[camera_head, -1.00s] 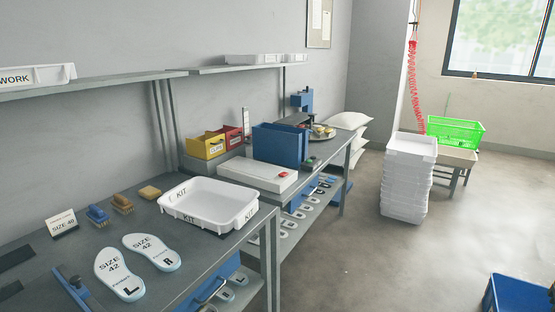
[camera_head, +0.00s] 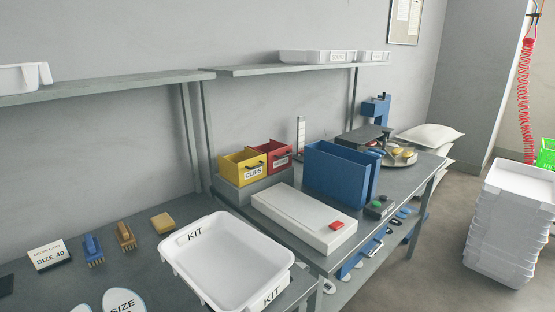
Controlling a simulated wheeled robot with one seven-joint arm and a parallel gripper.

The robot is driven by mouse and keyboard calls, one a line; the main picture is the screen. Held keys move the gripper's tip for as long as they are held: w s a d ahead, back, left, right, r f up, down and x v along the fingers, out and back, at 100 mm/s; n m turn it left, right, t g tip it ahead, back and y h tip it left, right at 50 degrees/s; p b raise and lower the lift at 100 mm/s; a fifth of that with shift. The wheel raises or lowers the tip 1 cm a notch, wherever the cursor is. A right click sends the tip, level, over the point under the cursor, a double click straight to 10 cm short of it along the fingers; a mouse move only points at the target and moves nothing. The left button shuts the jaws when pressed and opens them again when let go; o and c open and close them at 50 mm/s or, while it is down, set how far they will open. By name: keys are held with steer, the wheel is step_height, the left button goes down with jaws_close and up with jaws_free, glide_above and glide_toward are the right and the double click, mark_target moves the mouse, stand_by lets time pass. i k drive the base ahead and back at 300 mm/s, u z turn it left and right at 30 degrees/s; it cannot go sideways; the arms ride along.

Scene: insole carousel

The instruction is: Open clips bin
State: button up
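The clips bin (camera_head: 240,171) is a small yellow bin with a white label reading CLIPS on its front and a dark handle. It sits on a grey block (camera_head: 262,192) at the back of the far bench, against the wall. A red bin (camera_head: 281,156) with a similar dark handle stands right beside it. Whether the clips bin is open or closed is hard to tell from here, and its contents are hidden. My gripper is not in view.
A white KIT tray (camera_head: 226,260) lies on the near bench in front. A white box with a red button (camera_head: 304,218) and a blue open-topped box (camera_head: 338,174) stand right of the bins. A shelf (camera_head: 300,68) hangs above. White trays (camera_head: 510,225) are stacked on the floor.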

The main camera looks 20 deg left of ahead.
mark_target(242, 168)
steer(key=i, duration=1.15)
steer(key=u, duration=1.05)
